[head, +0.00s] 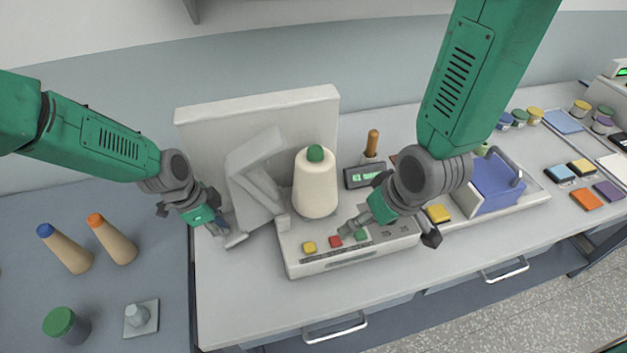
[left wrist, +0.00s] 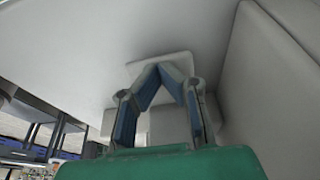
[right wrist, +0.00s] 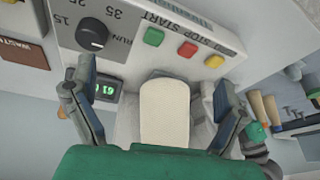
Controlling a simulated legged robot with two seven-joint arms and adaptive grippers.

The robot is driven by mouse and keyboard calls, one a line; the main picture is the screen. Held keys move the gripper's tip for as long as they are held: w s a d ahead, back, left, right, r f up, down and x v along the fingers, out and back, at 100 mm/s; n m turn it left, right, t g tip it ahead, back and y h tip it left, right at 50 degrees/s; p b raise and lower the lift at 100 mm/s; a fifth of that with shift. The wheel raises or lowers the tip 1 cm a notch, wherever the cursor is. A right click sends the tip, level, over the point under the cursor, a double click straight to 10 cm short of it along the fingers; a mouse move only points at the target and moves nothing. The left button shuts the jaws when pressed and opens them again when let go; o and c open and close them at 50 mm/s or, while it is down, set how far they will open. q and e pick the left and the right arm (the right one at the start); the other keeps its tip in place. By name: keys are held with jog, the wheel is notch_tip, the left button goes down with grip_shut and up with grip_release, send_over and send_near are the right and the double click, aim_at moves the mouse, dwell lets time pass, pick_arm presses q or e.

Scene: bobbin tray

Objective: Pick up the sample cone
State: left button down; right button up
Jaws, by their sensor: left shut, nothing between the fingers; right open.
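The sample cone (head: 315,190), cream with a green top, stands upright on the white machine (head: 345,258). In the right wrist view the pale cone (right wrist: 164,112) shows between the fingers, farther out. My right gripper (head: 390,232) is open and empty, to the right of the cone and above the machine's button panel, apart from the cone. My left gripper (head: 232,238) is shut and empty, low over the table left of the machine. Its fingertips meet in the left wrist view (left wrist: 160,68). The green palm hides part of the right wrist view.
A grey angled bracket (head: 255,180) stands left of the cone, before a white back panel (head: 258,106). Two tan cones (head: 66,250) and (head: 112,240) and a green-lidded jar (head: 66,324) stand on the left surface. A blue box (head: 497,185) is at the right. The front table is clear.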

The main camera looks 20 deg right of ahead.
jog(key=n+t, duration=0.2)
send_near(319, 151)
jog(key=d+f, duration=0.1)
jog(key=f, duration=0.1)
jog(key=y, duration=0.1)
jog(key=x, duration=1.1)
jog(key=shift+w+a+r, duration=0.2)
jog(key=shift+w, duration=0.2)
jog(key=shift+s+r, duration=0.1)
jog(key=shift+c, duration=0.5)
jog(key=c, duration=1.7)
jog(key=shift+c, duration=0.2)
jog(key=shift+r, duration=0.1)
